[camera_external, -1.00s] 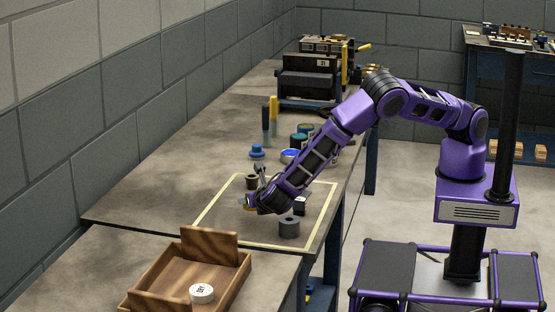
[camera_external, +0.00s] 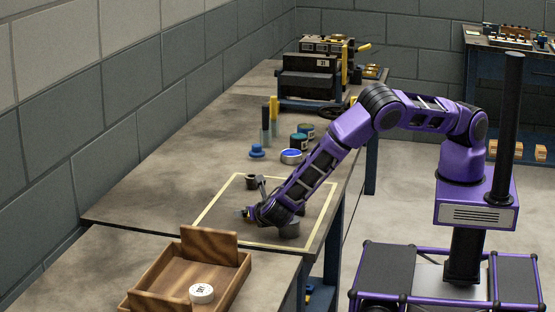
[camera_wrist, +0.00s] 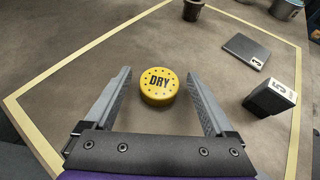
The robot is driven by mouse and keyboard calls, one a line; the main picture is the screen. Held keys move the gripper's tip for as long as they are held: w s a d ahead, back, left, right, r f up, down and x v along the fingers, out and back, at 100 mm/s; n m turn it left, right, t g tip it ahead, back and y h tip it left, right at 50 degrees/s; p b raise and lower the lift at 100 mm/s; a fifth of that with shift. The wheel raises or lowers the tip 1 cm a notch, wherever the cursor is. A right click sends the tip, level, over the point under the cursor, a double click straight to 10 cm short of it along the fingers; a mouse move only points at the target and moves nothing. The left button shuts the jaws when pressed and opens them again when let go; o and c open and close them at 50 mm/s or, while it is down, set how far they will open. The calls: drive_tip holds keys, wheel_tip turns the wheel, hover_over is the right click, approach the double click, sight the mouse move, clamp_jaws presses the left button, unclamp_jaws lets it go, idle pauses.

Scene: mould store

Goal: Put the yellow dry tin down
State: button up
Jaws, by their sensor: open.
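The yellow tin marked DRY (camera_wrist: 159,92) sits lid up on the bench inside the pale outlined area in the wrist view. My gripper (camera_wrist: 159,76) is open, with one finger on each side of the tin. A gap shows between the tin and each finger. In the external view my gripper (camera_external: 250,213) is low over the outlined area, and the wrist hides most of what is beneath it.
In the wrist view a dark block marked 5 (camera_wrist: 270,97) stands right of the right finger, with a flat dark plate (camera_wrist: 246,51) beyond. A wooden tray (camera_external: 240,278) holding a white tin (camera_external: 201,293) is in front.

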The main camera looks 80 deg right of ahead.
drive_tip(key=shift+r, duration=0.3)
drive_tip(key=p+v, duration=0.1)
drive_tip(key=v, duration=1.1)
drive_tip(key=shift+f, duration=0.1)
